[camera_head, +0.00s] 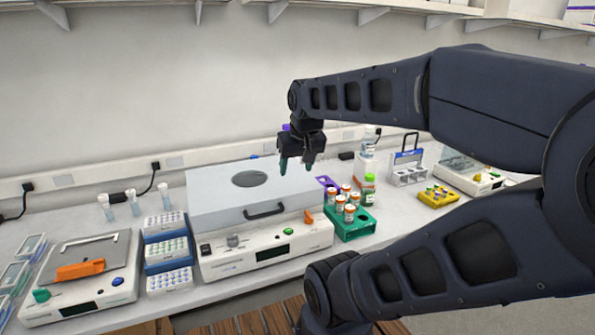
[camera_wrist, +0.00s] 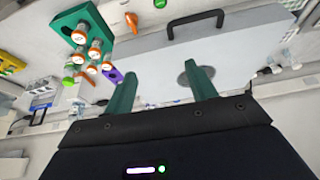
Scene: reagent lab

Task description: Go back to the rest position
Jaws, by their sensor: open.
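My gripper (camera_head: 296,166) hangs in the air above the right part of a grey centrifuge-like device (camera_head: 265,250) with a closed lid (camera_head: 222,205). Its two green fingers point down, stand apart and hold nothing. In the wrist view my gripper (camera_wrist: 160,85) also shows spread, empty fingers, with the lid (camera_wrist: 240,45) and its dark handle (camera_wrist: 195,22) beyond them. My arm reaches in from the right side of the head view.
A green rack (camera_head: 352,228) with orange-capped bottles stands right of the device. Blue tube racks (camera_head: 167,252) and a device with an orange part (camera_head: 80,270) are at left. A yellow rack (camera_head: 437,197) is at right. Wall shelves (camera_head: 350,8) run above.

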